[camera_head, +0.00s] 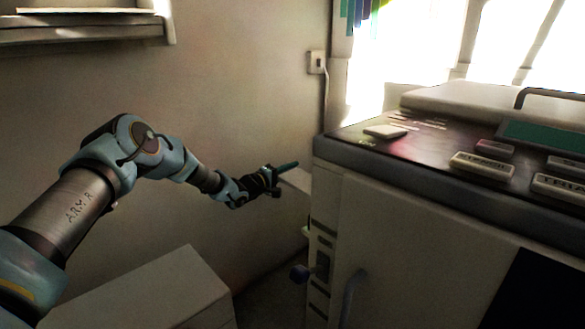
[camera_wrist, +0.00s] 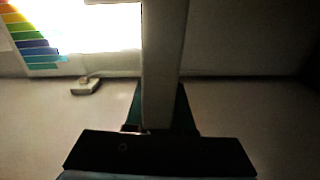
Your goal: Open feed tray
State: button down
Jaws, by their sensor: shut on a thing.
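The feed tray is a pale flat panel (camera_head: 298,180) at the left side of the big copier (camera_head: 400,230), against the wall side. In the wrist view the panel (camera_wrist: 163,60) stands as a long light strip running up between my two teal fingers. My gripper (camera_head: 286,168) is at the panel's outer end in the head view, shut on it; in the wrist view the gripper (camera_wrist: 160,108) has one finger on each side. The tray's join to the copier is hidden in the head view.
The copier's top carries labelled buttons (camera_head: 483,165) and a green screen (camera_head: 545,137). A pale box (camera_head: 150,295) stands at the lower left. A wall socket (camera_head: 316,62) with a cable is behind.

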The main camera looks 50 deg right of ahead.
notch_tip(320, 180, down, 3)
jog(key=shift+r+b, duration=0.1)
jog(key=shift+b, duration=0.6)
jog(key=shift+s+f, duration=0.1)
jog(key=shift+f, duration=0.1)
jog(key=c, duration=0.8)
grip_release()
jog(key=shift+o, duration=0.2)
jog(key=shift+r, duration=0.15)
jog(key=a, duration=1)
jog(key=shift+w+a+p, duration=0.3)
jog(key=shift+a, duration=0.1)
